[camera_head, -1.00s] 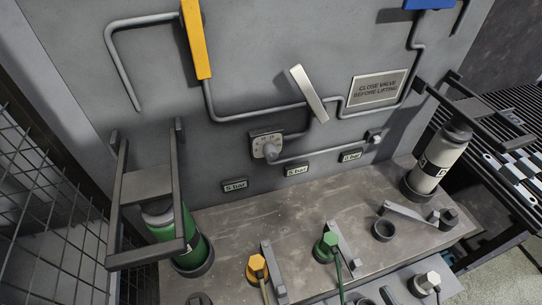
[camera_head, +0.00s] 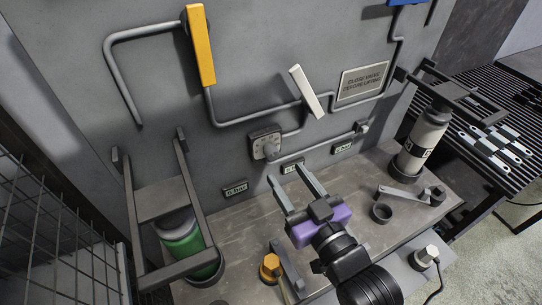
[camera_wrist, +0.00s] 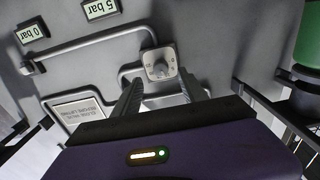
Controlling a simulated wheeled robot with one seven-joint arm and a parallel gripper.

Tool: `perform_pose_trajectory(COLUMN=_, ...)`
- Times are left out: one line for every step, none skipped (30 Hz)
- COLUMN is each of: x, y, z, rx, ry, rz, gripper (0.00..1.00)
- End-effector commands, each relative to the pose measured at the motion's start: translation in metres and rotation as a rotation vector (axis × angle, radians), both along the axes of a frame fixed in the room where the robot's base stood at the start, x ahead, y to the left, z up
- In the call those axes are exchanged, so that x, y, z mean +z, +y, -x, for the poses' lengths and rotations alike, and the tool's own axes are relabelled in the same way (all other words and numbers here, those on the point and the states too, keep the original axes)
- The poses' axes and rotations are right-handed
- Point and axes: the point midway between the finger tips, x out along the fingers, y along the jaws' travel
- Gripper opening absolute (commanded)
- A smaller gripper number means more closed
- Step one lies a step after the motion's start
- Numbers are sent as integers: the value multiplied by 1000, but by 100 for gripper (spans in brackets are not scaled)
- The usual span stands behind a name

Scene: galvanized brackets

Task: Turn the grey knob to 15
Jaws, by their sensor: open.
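The grey knob (camera_head: 270,152) sits on a square dial plate (camera_head: 257,141) on the grey wall panel, below a pipe. In the wrist view the knob (camera_wrist: 160,69) shows on its plate, just beyond and between my fingertips. My gripper (camera_head: 294,183) is open and empty, its two fingers pointing toward the panel below and right of the knob. It also shows in the wrist view (camera_wrist: 160,88). The fingers appear apart from the knob. Dial marks are too small to read.
A yellow handle (camera_head: 201,45) and a white handle (camera_head: 305,92) stick out on pipes above the knob. A sign (camera_head: 361,81) hangs right. A green cylinder (camera_head: 186,241) and a white cylinder (camera_head: 421,143) stand in brackets on the bench (camera_head: 240,222), either side.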

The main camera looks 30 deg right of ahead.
Motion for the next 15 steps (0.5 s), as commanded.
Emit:
perform_pose_trajectory(x=2, y=0, z=-7, rx=1, ry=-2, rz=0, gripper=50)
perform_pose_trajectory(x=3, y=0, z=-11, rx=1, ry=-3, rz=0, gripper=50)
perform_pose_trajectory(x=2, y=0, z=-17, rx=1, ry=-2, rz=0, gripper=50)
perform_pose_trajectory(x=3, y=0, z=-22, rx=1, ry=-2, rz=0, gripper=50)
perform_pose_trajectory(x=3, y=0, z=-26, rx=1, ry=-2, rz=0, gripper=50)
perform_pose_trajectory(x=2, y=0, z=-32, rx=1, ry=-2, rz=0, gripper=50)
perform_pose_trajectory(x=2, y=0, z=-37, rx=1, ry=-2, rz=0, gripper=50)
perform_pose_trajectory(x=2, y=0, z=-41, rx=1, ry=-2, rz=0, gripper=50)
perform_pose_trajectory(x=2, y=1, z=-46, rx=1, ry=-2, rz=-1, gripper=50)
perform_pose_trajectory(x=2, y=1, z=-50, rx=1, ry=-2, rz=0, gripper=50)
perform_pose_trajectory(x=2, y=1, z=-53, rx=1, ry=-2, rz=0, gripper=50)
perform_pose_trajectory(x=2, y=1, z=-57, rx=1, ry=-1, rz=0, gripper=50)
perform_pose_trajectory(x=1, y=1, z=-59, rx=1, ry=-1, rz=0, gripper=50)
perform_pose_trajectory(x=1, y=1, z=-62, rx=1, ry=-1, rz=0, gripper=50)
perform_pose_trajectory(x=1, y=1, z=-64, rx=1, ry=-1, rz=0, gripper=50)
